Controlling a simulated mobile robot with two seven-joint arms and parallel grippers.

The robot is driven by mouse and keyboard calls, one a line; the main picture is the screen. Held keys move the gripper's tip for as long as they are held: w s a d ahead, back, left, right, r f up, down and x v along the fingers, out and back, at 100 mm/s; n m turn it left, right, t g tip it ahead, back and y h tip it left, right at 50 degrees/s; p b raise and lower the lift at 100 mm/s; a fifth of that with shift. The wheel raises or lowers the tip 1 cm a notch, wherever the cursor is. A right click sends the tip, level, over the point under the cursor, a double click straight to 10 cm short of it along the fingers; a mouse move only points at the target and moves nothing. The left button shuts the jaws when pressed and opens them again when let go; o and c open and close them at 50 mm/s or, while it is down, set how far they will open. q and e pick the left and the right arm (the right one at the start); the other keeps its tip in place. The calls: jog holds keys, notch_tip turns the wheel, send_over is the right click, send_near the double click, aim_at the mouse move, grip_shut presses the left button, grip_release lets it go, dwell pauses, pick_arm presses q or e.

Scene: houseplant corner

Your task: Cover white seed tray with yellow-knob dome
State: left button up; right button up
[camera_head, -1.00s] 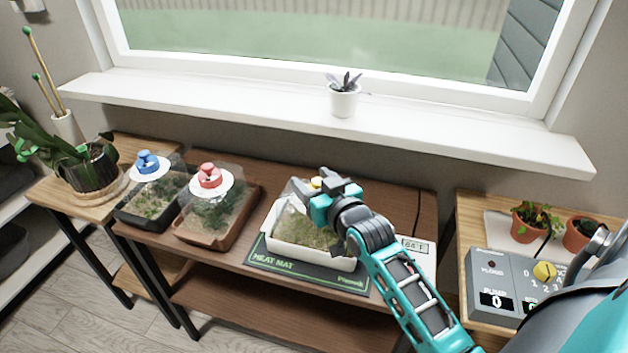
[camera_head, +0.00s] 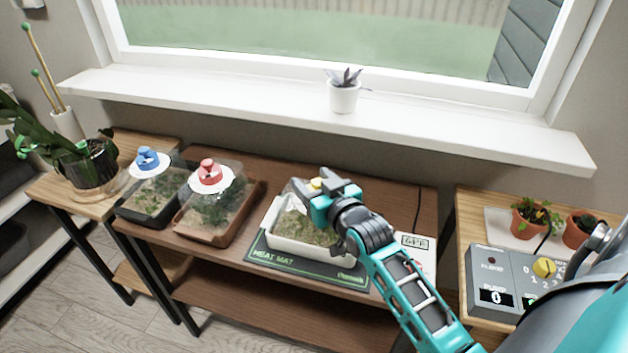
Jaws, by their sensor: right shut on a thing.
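The white seed tray (camera_head: 322,257) sits on the dark green heat mat (camera_head: 283,264) in the middle of the brown bench. A clear dome (camera_head: 290,207) with a yellow knob (camera_head: 316,184) is at the tray; its far left part shows, and my gripper and arm hide much of the rest. I cannot tell whether its rim is fully seated. My right gripper (camera_head: 320,190) is shut on the yellow knob. My left gripper is not in view.
A black tray with a blue-knob dome (camera_head: 148,160) and a brown tray with a red-knob dome (camera_head: 210,173) stand to the left. A control box (camera_head: 497,283) and potted plants (camera_head: 529,221) are at right. A small potted plant (camera_head: 344,96) stands on the sill.

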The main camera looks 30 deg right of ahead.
dwell(0.3)
jog(key=o, duration=1.5)
